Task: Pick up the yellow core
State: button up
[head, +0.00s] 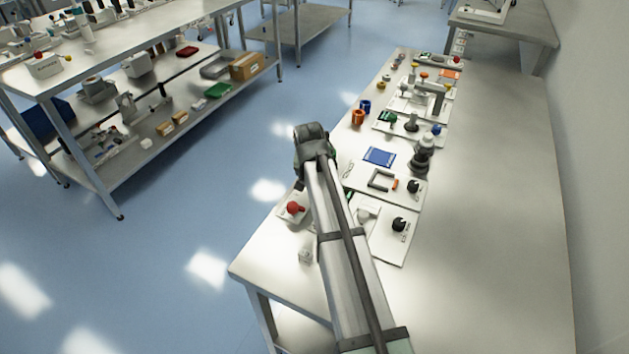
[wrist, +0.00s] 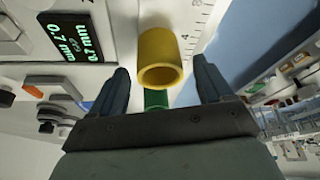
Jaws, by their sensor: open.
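The yellow core (wrist: 160,58) is a short hollow cylinder with its open end facing my wrist camera. It appears between the two fingers of my gripper (wrist: 160,74), just beyond the fingertips, with a visible gap on each side. My gripper is open and holds nothing. In the head view my arm covers the area around the gripper, and I cannot make out the fingers or the yellow core there.
A green part (wrist: 156,99) shows just below the yellow core. A display with green digits (wrist: 78,40) is at left, above an orange button (wrist: 33,91). In the head view, orange (head: 358,117) and blue (head: 365,105) cores stand near the bench's left edge. The bench's right side (head: 490,220) is clear.

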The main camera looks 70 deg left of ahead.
jog(key=shift+w+a+f, duration=0.1)
jog(key=shift+a+f, duration=0.1)
jog(key=shift+f, duration=0.45)
jog(key=shift+r, duration=0.1)
jog(key=c, duration=1.1)
